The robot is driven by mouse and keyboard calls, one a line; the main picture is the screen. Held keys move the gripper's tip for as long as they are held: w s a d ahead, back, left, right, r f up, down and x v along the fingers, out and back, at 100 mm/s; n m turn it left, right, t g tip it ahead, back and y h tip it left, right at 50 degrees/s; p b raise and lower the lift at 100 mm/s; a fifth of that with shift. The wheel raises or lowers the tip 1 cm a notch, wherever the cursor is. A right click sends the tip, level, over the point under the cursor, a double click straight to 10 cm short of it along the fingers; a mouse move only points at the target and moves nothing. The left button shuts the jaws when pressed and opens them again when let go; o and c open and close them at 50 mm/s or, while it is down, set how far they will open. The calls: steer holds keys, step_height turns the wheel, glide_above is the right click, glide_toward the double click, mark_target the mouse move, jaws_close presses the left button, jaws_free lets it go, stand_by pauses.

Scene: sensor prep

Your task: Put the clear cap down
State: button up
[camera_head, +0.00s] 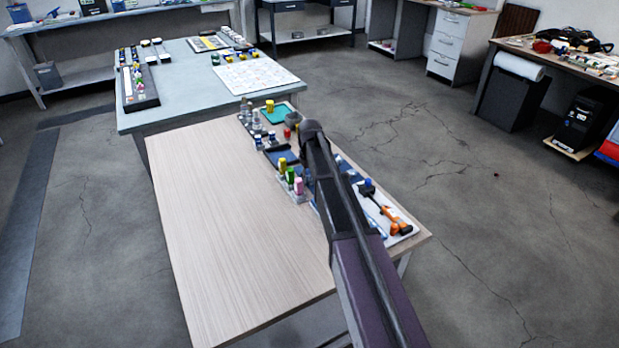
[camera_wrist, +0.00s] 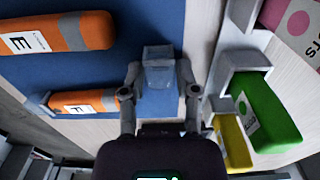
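The clear cap (camera_wrist: 158,68) is a small greyish, see-through block in the wrist view. My gripper (camera_wrist: 158,75) has one finger on each side of it, and both appear to touch it. The cap is over a blue surface (camera_wrist: 140,20); I cannot tell whether it rests on it or is held just above. In the head view my arm hides the gripper's fingers and the cap.
Orange blocks marked E (camera_wrist: 60,36) and F (camera_wrist: 82,101) lie left of the gripper. A green block (camera_wrist: 262,112) and a yellow block (camera_wrist: 232,140) stand in grey holders at right. The wooden table (camera_head: 225,220) is bare at its left.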

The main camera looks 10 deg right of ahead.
mark_target(309, 177)
steer(key=shift+o, duration=0.6)
steer(key=shift+r, duration=0.2)
step_height(309, 177, up, 12)
steer(key=p, duration=1.2)
stand_by(0.5)
steer(key=s+m, duration=0.3)
steer(key=s, duration=2.6)
steer(key=shift+s+m, duration=0.3)
